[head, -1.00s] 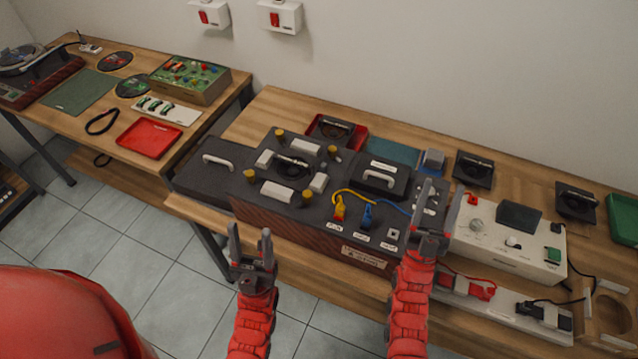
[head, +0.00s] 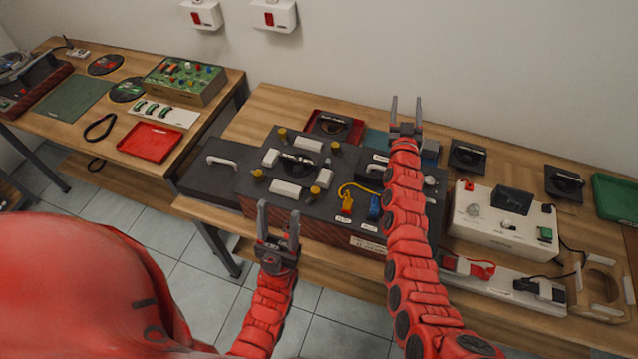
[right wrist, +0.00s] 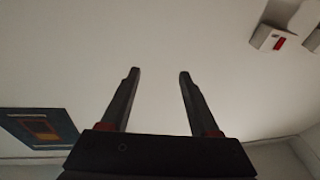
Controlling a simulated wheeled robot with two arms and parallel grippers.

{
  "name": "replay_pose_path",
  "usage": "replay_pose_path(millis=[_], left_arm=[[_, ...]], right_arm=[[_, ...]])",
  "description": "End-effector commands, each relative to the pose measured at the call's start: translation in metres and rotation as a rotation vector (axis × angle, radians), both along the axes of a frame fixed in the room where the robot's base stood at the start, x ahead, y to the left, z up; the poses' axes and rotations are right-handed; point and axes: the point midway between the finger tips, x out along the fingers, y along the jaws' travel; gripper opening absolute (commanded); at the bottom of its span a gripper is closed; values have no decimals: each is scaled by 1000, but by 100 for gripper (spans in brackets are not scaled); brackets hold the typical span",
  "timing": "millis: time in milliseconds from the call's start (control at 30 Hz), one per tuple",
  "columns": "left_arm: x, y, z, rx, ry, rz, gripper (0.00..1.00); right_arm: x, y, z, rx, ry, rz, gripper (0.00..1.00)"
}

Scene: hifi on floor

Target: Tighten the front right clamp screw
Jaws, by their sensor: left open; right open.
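A dark fixture box (head: 221,185) sits on the wooden bench with a round black driver (head: 298,165) on top. White clamp blocks and gold-topped screws surround the driver. The front right clamp screw (head: 315,192) is the gold knob nearest the front right corner of the clamp group. My left gripper (head: 279,212) is open and empty, its fingers pointing up in front of the box, left of that screw in the picture. My right gripper (head: 406,103) is open and empty, raised over the back of the bench. In the right wrist view its fingers (right wrist: 160,75) point at the bare wall.
My right arm covers the box's right end. A yellow switch (head: 346,204) and a blue one (head: 374,207) with wires stand there. A white instrument box (head: 480,228) is further right. Several black drivers line the back. A red tray (head: 150,141) lies on the left table.

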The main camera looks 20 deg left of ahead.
Motion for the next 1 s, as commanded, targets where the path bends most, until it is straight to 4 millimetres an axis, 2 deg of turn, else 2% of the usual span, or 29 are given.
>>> replay_pose_path(millis=[33,67,100,167,200,267,300,367,433,500,567,600,733,800,900,1000], left_arm=[[0,0,2,0,0,0,55],[0,0,3,0,0,0,55],[0,0,4,0,0,0,55],[0,0,6,0,0,0,55],[0,0,7,0,0,0,55],[0,0,8,0,0,0,55],[0,0,9,0,0,0,55],[0,0,11,0,0,0,55],[0,0,13,0,0,0,55],[0,0,15,0,0,0,55],[0,0,16,0,0,0,55],[0,0,17,0,0,0,55],[0,0,19,0,0,0,55],[0,0,20,0,0,0,55],[0,0,20,0,0,0,55],[0,0,21,0,0,0,55]], right_arm=[[15,30,7,-33,63,59,62],[22,49,8,-61,106,100,62],[28,76,9,-103,165,159,62],[31,120,11,-183,254,259,62],[28,149,15,-245,311,333,62],[16,188,16,-355,396,445,62],[4,212,19,-435,447,519,62],[-20,239,20,-563,522,629,62],[-54,261,20,-730,608,753,62],[-92,268,22,-906,691,865,62],[-123,264,24,-1058,764,948,62],[-144,256,25,-1155,814,996,62],[-195,221,34,-1407,963,1103,62],[-213,204,40,-1497,1025,1136,62],[-228,188,45,-1568,1084,1164,62],[-234,182,45,-1592,1107,1175,62]])
